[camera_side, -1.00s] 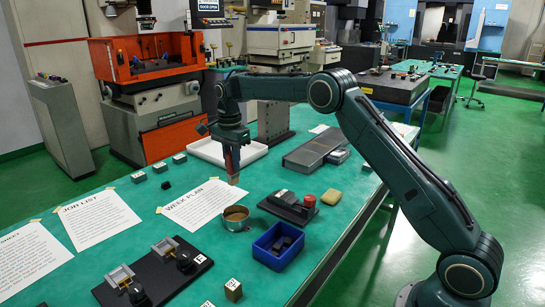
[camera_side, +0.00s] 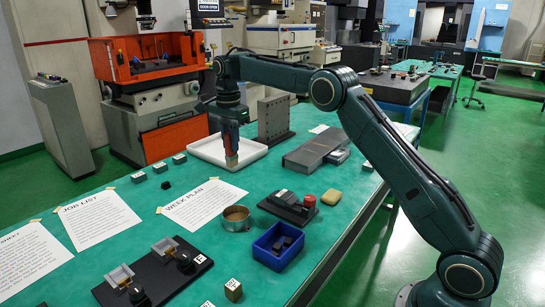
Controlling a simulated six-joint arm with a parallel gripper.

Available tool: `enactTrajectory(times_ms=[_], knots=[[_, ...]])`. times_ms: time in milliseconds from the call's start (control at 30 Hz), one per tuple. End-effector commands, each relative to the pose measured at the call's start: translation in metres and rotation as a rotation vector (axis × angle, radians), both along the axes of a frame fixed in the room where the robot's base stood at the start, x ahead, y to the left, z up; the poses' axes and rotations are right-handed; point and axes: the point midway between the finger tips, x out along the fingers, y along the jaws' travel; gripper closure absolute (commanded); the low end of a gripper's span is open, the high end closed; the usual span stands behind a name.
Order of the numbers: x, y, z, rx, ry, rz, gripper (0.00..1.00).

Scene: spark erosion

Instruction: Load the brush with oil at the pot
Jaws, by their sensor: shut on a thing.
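The brush (camera_side: 232,160) hangs bristles-down from my gripper (camera_side: 230,132), with its pale tip lowest. My gripper is shut on it and covers its upper part. The pot (camera_side: 236,224) is a small round metal cup with a tan inside, standing on the green table in front of the brush. The brush tip is apart from the pot, beyond it in the picture, and shows against the white tray's front edge. Whether the bristles carry oil is too small to tell.
A white tray (camera_side: 258,155) lies behind the brush, near an upright grey perforated block (camera_side: 273,120). A blue bin (camera_side: 276,257) with dark pieces and a black stand with a red knob (camera_side: 309,201) are right of the pot. Paper sheets (camera_side: 203,205) lie left.

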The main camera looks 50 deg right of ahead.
Motion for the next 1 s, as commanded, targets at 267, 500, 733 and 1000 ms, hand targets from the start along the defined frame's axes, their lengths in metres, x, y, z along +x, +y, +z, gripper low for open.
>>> enactTrajectory(times_ms=[267, 500, 733, 1000], knots=[[0.001, 0.0, -0.009, 0.0, 0.003, 0.0, 1.0], [0.004, 0.0, -0.053, 0.001, 0.005, 0.0, 1.0], [0.002, 0.0, -0.106, 0.001, 0.005, 0.0, 1.0], [0.0, 0.0, -0.13, 0.0, 0.0, 0.0, 1.0]])
